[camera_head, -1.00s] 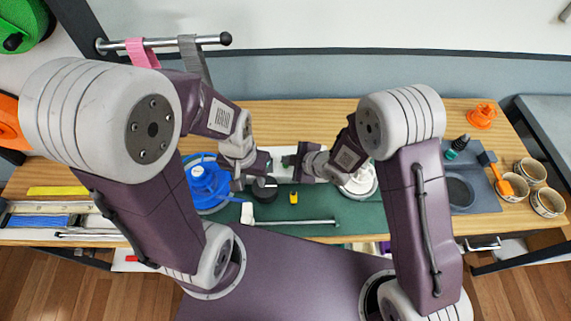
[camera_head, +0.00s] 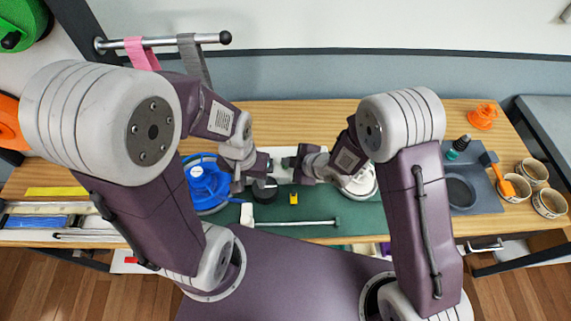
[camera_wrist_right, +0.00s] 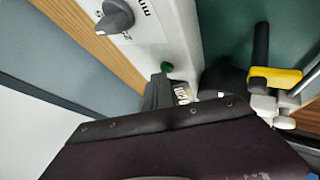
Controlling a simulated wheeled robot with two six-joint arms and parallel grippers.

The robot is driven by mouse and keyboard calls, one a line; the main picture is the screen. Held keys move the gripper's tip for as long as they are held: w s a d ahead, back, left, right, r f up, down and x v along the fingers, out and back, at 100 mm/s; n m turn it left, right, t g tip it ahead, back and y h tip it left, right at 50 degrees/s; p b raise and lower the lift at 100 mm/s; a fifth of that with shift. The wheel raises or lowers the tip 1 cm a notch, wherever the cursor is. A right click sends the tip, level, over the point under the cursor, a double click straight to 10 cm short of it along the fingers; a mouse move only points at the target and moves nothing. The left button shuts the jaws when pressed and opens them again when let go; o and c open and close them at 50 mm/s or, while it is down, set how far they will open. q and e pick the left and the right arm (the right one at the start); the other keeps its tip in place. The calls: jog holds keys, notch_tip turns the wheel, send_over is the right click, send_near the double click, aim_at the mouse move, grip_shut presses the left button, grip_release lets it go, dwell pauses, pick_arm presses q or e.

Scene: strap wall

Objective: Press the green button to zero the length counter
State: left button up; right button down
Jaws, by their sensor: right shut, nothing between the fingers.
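The green button (camera_wrist_right: 167,67) shows in the right wrist view on a white device (camera_wrist_right: 183,30), which also shows in the head view (camera_head: 283,172). The button cannot be made out in the head view. My left gripper (camera_head: 238,184) is near the blue spool (camera_head: 207,186), its fingers too small to read.
A grey knob (camera_wrist_right: 115,17) stands on the white device. A black round object (camera_head: 265,190), a yellow piece (camera_head: 293,199) and a metal rod (camera_head: 295,223) lie on the green mat (camera_head: 350,222). A grey tray (camera_head: 470,190) and several cups (camera_head: 532,172) are right.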

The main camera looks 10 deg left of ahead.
dwell(0.4)
jog(key=shift+r+p, duration=0.7)
jog(key=shift+r, duration=0.15)
notch_tip(320, 180, up, 5)
jog(key=p, duration=0.4)
dwell(0.5)
